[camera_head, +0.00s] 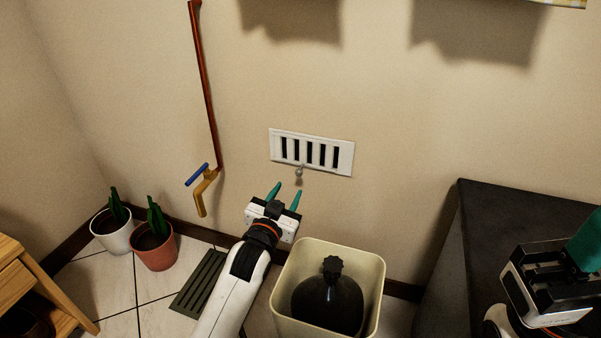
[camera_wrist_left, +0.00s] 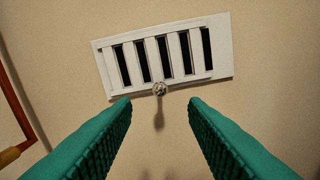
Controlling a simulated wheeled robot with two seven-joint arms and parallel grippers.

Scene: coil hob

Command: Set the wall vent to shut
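The white wall vent (camera_head: 311,152) is on the wall, with dark open slots showing between its white slats. A small metal knob (camera_head: 299,171) sticks out at its lower edge. In the left wrist view the vent (camera_wrist_left: 222,50) is ahead, and the knob (camera_wrist_left: 160,89) lies between and beyond the two fingertips. My left gripper (camera_head: 284,190) has teal fingers spread apart, just below and in front of the knob, with nothing between them. My right gripper (camera_head: 555,262) is at the right edge, partly cut off; its finger gap is not clear.
A cream bin (camera_head: 285,290) with a dark bottle (camera_head: 328,300) stands beside my left arm. A copper pipe with a blue-handled valve (camera_head: 197,175) is left of the vent. Two potted plants (camera_head: 153,245) and a floor grate (camera_head: 198,284) are lower left. A dark counter (camera_head: 465,230) is at right.

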